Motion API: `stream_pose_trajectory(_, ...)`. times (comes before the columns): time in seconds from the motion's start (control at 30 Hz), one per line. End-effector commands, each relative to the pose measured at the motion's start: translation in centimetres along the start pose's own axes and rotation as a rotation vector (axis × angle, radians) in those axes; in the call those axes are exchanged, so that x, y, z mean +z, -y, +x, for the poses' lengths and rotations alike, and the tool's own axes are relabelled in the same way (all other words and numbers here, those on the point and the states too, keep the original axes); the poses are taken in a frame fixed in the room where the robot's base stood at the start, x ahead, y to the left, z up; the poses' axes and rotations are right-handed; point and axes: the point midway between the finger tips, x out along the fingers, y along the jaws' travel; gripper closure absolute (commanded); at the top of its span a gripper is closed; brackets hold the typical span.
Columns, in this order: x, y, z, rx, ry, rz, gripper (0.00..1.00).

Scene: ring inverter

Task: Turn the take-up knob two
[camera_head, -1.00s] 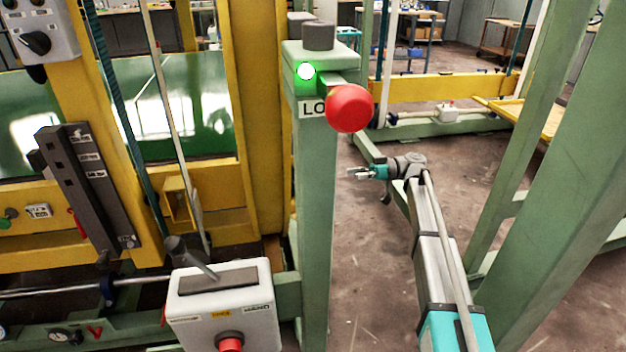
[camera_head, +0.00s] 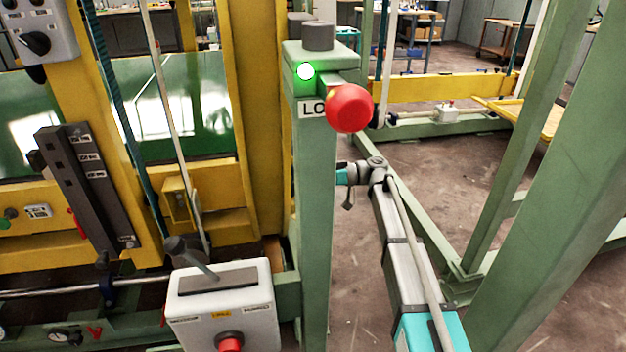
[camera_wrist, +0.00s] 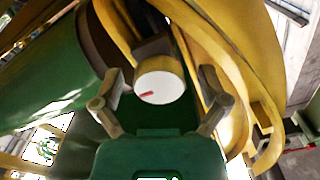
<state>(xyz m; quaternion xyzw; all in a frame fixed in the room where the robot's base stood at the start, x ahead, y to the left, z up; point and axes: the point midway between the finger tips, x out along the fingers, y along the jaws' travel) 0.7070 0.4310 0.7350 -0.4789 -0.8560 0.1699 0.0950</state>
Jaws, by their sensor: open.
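A pale round knob (camera_wrist: 166,84) with a short red mark on its face shows in the wrist view, in front of a dark block between green and yellow parts. I cannot read a label that says it is take-up knob two. My gripper (camera_wrist: 160,76) is open, with one finger on each side of the knob and visible gaps between. I cannot tell how deep the fingers reach along it. In the head view the wrist end of my gripper (camera_head: 344,176) shows beside the green post, and its fingers are hidden behind that post.
A slanted green beam (camera_head: 560,190) is right of my arm. Floor shows between them.

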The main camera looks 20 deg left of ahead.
Motion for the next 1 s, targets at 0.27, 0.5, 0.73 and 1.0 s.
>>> stream_pose_trajectory(0.27, 0.00, 0.00, 0.17, 0.000, 0.000, 0.000, 0.06)
stream_pose_trajectory(0.5, 0.00, 0.00, 0.15, 0.000, 0.000, 0.000, 0.42)
stream_pose_trajectory(0.73, 0.00, 0.02, 0.16, -0.001, 0.000, 0.000, 0.84)
stream_pose_trajectory(1.0, 0.00, 0.01, 0.18, 0.000, 0.000, 0.013, 0.89)
